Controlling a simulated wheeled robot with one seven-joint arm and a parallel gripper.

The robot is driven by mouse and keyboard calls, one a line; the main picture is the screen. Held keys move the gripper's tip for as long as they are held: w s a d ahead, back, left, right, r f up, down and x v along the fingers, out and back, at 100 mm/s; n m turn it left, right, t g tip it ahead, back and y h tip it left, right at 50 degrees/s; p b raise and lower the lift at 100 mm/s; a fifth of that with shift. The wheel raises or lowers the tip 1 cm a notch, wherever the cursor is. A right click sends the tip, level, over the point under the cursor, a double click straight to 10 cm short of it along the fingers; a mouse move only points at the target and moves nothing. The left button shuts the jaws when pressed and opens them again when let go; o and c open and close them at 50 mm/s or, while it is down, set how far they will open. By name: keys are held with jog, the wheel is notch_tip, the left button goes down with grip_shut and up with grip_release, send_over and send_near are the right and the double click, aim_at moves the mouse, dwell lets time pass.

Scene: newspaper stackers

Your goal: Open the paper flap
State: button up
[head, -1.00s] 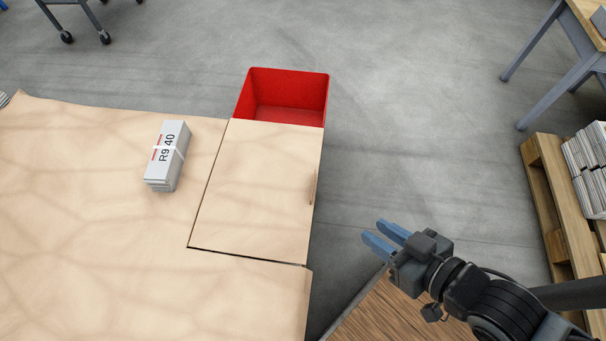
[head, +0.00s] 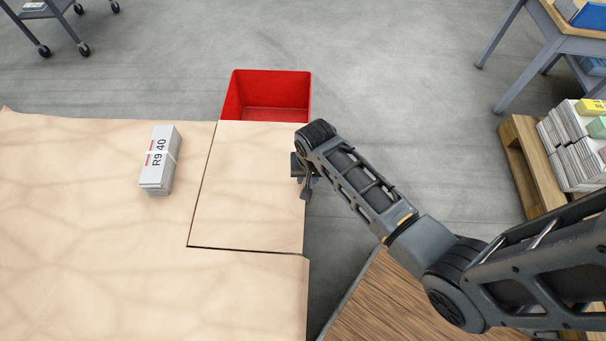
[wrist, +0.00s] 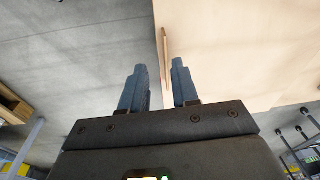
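The paper flap (head: 245,190) is a pale wooden panel lying flat and closed, flush with the tabletop, with a dark seam on its left and near sides. Its handle (wrist: 165,62) is a thin wooden bar at the panel's edge, seen in the wrist view; my arm hides it in the head view. My gripper (wrist: 159,66) is open, its two blue fingers apart. The handle appears between them, closer to the right finger; I cannot tell if they touch.
A red bin (head: 266,97) stands at the flap's far edge. A tied newspaper bundle (head: 159,162) lies on the table (head: 80,250) left of the flap. A pallet (head: 525,175) with paper stacks is at the right. The floor right of the flap is open.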

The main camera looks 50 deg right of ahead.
jog(key=w, duration=0.1)
jog(key=w+d+r, duration=0.1)
jog(key=m+g, duration=0.1)
jog(key=shift+w+d+r+y, duration=0.25)
jog(key=shift+w+d+y, duration=0.05)
jog(key=shift+w+d, duration=0.1)
notch_tip(320, 180, down, 8)
jog(key=shift+r+b, duration=0.2)
jog(key=shift+b, duration=0.3)
grip_shut()
dwell(0.9)
